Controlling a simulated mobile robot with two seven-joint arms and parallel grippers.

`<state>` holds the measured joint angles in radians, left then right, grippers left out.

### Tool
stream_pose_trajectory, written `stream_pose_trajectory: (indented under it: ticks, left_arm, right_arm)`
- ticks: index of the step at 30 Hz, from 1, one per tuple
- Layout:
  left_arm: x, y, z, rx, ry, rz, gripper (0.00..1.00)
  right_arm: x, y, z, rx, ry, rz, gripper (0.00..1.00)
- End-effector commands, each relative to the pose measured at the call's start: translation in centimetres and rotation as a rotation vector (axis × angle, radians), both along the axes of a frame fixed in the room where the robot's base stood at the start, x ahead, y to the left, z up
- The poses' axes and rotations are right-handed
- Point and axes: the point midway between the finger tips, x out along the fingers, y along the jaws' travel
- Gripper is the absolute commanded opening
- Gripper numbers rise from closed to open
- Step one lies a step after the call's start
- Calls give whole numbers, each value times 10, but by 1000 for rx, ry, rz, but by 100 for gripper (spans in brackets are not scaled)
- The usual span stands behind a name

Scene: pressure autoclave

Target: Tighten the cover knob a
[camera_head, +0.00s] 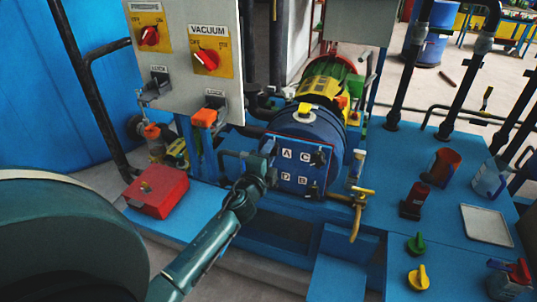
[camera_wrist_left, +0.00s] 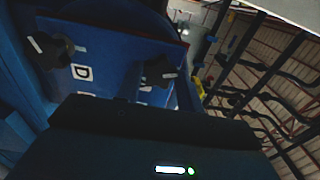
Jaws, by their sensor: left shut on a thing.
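The blue autoclave cover (camera_head: 305,178) faces me and carries white labels A, C, D and B. My left gripper (camera_head: 266,160) comes in from the lower left and is shut at the cover's left edge, beside label A. Cover knob a is mostly hidden by the gripper there. In the left wrist view the dark gripper body fills the bottom, and the cover (camera_wrist_left: 110,42) shows with label D (camera_wrist_left: 82,72) and two dark knobs, one left (camera_wrist_left: 48,50) and one right (camera_wrist_left: 158,72). The fingertips are hidden there. My right gripper is not in view.
A control panel (camera_head: 190,60) with red switches stands above left. A red box (camera_head: 157,190) lies on the blue bench at left. A yellow valve handle (camera_head: 356,212) sticks out right of the cover. Bottles, a white tray (camera_head: 487,225) and coloured knobs stand on the right bench.

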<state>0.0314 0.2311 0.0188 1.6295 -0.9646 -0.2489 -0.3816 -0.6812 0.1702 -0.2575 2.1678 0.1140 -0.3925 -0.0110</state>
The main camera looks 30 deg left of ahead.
Motion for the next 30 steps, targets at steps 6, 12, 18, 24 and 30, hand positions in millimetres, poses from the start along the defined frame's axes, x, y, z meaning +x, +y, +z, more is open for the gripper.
stream_pose_trajectory:
  ticks: [6, 12, 18, 24, 30]
  left_arm:
    - [0, 0, 1, 161, 38, -2, 15]
    - [0, -1, 1, 258, 61, -2, 15]
    - [0, -1, 0, 309, 74, -2, 15]
    - [0, -1, 0, 326, 78, -2, 15]
    - [0, -1, 0, 327, 79, -2, 15]
  right_arm:
    - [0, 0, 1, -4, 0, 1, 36]
    - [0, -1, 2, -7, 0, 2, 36]
    - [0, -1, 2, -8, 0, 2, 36]
    - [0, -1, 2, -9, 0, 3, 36]
    - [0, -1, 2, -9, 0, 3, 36]
